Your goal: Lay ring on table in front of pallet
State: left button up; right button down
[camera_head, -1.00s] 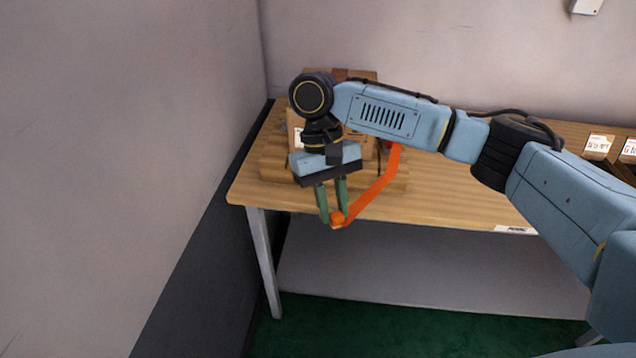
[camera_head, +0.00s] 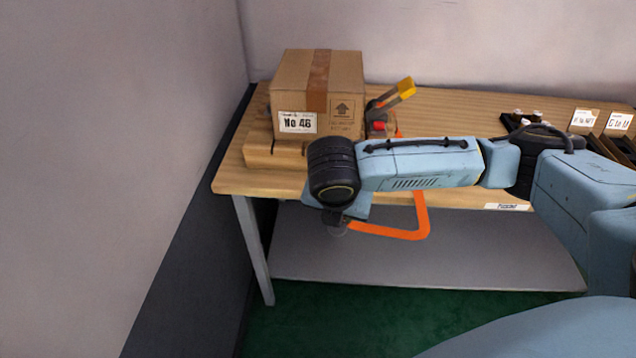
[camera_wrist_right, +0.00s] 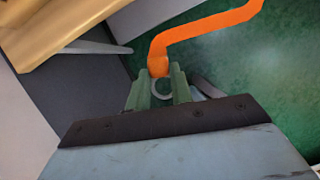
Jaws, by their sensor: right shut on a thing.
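My right gripper (camera_wrist_right: 160,78) is shut on the ring (camera_wrist_right: 162,90), a small grey ring at the end of an orange strap (camera_wrist_right: 200,32). In the head view the orange strap (camera_head: 422,215) bends down past the table's front edge. Its upper part passes behind my arm. My right gripper (camera_head: 338,229) is mostly hidden under its own wrist there, off the front edge of the table (camera_head: 465,180). The wooden pallet (camera_head: 262,152) lies at the table's left end, under a cardboard box. My left gripper is not in view.
The cardboard box (camera_head: 345,85) stands on the pallet. A device with a yellow-tipped lever (camera_head: 404,88) and a red part stands to its right. Labelled dark bins (camera_head: 622,148) are at the far right. A wall closes off the left side.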

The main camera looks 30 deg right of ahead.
jog(key=w+d+n+y, duration=0.1)
jog(key=w+d+n, duration=0.1)
jog(key=w, duration=0.3)
jog(key=w+d+f+n+b, duration=0.1)
jog(key=w+d+n, duration=0.1)
jog(key=w+d, duration=0.2)
jog(key=w+d+n+t+y, duration=0.1)
jog(key=w+d+n, duration=0.2)
jog(key=w, duration=0.3)
jog(key=shift+w+d+f+y+b, duration=0.3)
jog(key=shift+d, duration=0.2)
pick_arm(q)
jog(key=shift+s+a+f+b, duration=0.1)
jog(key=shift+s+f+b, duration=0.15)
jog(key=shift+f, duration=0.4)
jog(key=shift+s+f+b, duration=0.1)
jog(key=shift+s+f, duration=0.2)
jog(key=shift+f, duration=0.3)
pick_arm(e)
jog(key=shift+w+d+f, duration=0.1)
jog(key=shift+f, duration=2.6)
jog(key=shift+f, duration=0.15)
jog(key=c, duration=1.2)
grip_release()
jog(key=shift+c, duration=0.2)
